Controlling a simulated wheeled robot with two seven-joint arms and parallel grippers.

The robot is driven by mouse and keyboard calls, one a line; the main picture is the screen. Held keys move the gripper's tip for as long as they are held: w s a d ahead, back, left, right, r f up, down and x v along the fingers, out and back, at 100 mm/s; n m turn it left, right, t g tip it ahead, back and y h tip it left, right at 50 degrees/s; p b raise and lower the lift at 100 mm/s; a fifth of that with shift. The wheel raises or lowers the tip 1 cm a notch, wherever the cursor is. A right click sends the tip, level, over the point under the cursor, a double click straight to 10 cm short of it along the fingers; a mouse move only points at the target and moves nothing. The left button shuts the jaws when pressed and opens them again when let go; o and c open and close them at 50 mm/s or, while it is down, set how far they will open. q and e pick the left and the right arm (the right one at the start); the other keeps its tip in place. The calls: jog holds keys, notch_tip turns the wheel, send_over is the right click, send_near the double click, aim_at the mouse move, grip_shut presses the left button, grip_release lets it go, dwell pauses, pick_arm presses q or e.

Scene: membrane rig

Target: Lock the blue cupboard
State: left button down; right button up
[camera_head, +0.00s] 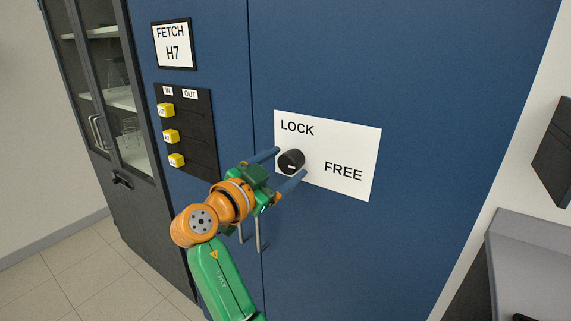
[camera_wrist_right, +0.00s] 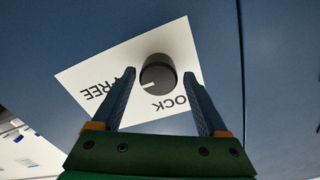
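The blue cupboard (camera_head: 430,60) fills the middle of the head view, with its doors closed. A white plate (camera_head: 352,135) on its right door reads LOCK at upper left and FREE at lower right. A black round knob (camera_head: 291,160) sits on the plate; it also shows in the right wrist view (camera_wrist_right: 158,72). Its white mark points roughly towards FREE. My right gripper (camera_head: 290,162) is open, its blue fingers spread on either side of the knob. In the right wrist view (camera_wrist_right: 160,76), gaps show beside the knob; contact is not visible. My left gripper is not in view.
Two upright door handles (camera_head: 258,235) stand out below my right gripper. A black IN/OUT panel (camera_head: 196,118) with yellow blocks and a FETCH H7 sign (camera_head: 173,44) are on the left door. A glass-fronted cabinet (camera_head: 100,90) stands at left; grey equipment (camera_head: 530,250) is at right.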

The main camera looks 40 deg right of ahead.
jog(key=shift+d, duration=0.15)
jog(key=c, duration=1.1)
jog(key=shift+o, duration=0.2)
jog(key=shift+n, duration=0.4)
jog(key=shift+n+b, duration=0.3)
jog(key=shift+n, duration=0.3)
jog(key=n, duration=0.2)
jog(key=shift+n, duration=0.3)
jog(key=n, duration=0.4)
jog(key=shift+n, duration=0.3)
jog(key=n+p, duration=0.1)
jog(key=n, duration=0.3)
jog(key=shift+r+n+p, duration=0.15)
jog(key=shift+n+p, duration=0.15)
jog(key=shift+p, duration=0.1)
jog(key=n+p, duration=0.2)
jog(key=n, duration=0.2)
jog(key=shift+n+t, duration=0.3)
jog(key=shift+t, duration=0.1)
